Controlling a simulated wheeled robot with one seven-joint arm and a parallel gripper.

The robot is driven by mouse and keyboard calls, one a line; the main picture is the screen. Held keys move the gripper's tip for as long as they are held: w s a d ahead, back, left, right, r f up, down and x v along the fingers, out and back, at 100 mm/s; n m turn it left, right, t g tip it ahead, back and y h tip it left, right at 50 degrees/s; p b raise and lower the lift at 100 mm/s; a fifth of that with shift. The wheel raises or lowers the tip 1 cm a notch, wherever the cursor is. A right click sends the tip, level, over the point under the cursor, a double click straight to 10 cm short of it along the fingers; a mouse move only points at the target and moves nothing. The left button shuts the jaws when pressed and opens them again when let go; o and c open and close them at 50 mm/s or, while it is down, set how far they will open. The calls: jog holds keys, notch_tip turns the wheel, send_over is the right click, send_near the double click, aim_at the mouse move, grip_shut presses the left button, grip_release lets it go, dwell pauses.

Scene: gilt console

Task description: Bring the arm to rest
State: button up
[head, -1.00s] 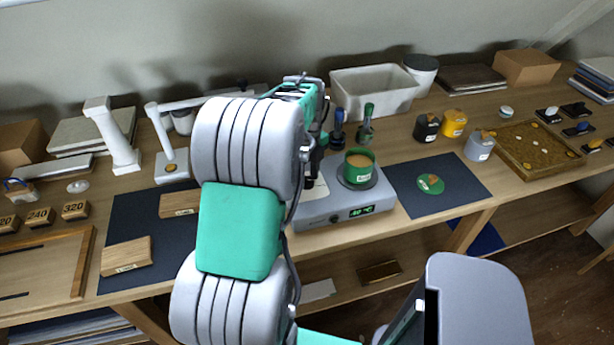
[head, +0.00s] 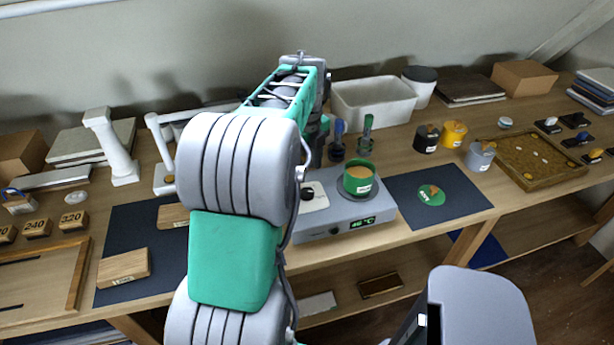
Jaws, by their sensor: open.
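My arm rises through the middle of the head view and bends over the wooden bench (head: 400,235). My gripper (head: 317,150) points down at the arm's far end, above the back left of the grey hot plate (head: 345,222). It is partly hidden by my own arm links, and its fingertips are hard to make out. It is open, and I see nothing held in it. A green pot (head: 358,178) with tan contents stands on the hot plate, right of my gripper.
A white column (head: 110,146) stands at left. Black and yellow jars (head: 453,134) stand at right. The dark right mat (head: 458,188) holds a green disc (head: 431,195).

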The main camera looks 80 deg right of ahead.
dwell(0.3)
jog(key=w+a+r+n+t+h, duration=0.1)
jog(key=w+a+r+n, duration=0.1)
jog(key=w+a+n, duration=2.05)
jog(key=w+a+n+t, duration=0.1)
jog(key=w+a+n, duration=0.3)
jog(key=a+n, duration=0.6)
jog(key=a+f, duration=0.1)
jog(key=a, duration=0.4)
jog(key=shift+w+t, duration=0.2)
jog(key=shift+t, duration=0.1)
jog(key=a+n, duration=0.3)
jog(key=s+a+f+n, duration=0.1)
jog(key=a+n, duration=0.2)
jog(key=a, duration=0.1)
jog(key=s+a+f+n+y, duration=0.1)
jog(key=a+n, duration=0.2)
jog(key=shift+s+a+n+t, duration=0.25)
jog(key=shift+n+t, duration=0.1)
jog(key=shift+t, duration=0.05)
jog(key=shift+c, duration=0.4)
